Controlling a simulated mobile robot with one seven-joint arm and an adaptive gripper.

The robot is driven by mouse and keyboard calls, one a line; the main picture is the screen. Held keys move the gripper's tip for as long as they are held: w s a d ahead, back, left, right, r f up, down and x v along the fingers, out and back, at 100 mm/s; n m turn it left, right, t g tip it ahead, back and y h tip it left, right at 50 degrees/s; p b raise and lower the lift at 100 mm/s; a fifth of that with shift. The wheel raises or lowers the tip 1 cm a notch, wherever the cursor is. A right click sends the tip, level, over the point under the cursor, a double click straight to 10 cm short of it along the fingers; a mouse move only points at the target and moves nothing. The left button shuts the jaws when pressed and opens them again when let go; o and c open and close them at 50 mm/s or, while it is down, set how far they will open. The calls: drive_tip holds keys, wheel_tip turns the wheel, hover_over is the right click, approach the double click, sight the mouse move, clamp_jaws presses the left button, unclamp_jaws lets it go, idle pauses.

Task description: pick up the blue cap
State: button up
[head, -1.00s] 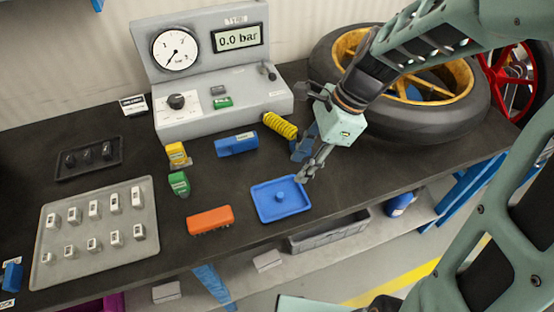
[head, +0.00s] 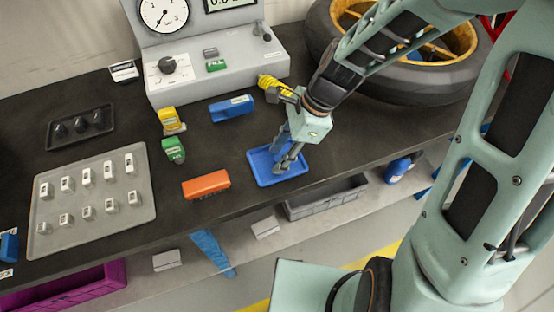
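The blue tray (head: 261,168) lies on the dark bench near its front edge. My gripper (head: 284,163) points down over the tray, its fingers reaching low into the tray's area. The small blue cap that stood in the middle of the tray is hidden behind my fingers now. I cannot tell whether the fingers are open or shut, or whether they touch the cap.
An orange block (head: 206,185) lies left of the tray. A blue block (head: 232,108), a yellow piece (head: 170,120) and a green piece (head: 173,150) stand behind it. The gauge box (head: 215,75) and wheel (head: 420,75) are at the back. A grey tray (head: 140,215) is at left.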

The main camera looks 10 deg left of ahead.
drive_tip(key=shift+c, duration=0.7)
drive_tip(key=c, duration=0.7)
drive_tip(key=shift+o, duration=0.2)
drive_tip(key=shift+r, duration=0.15)
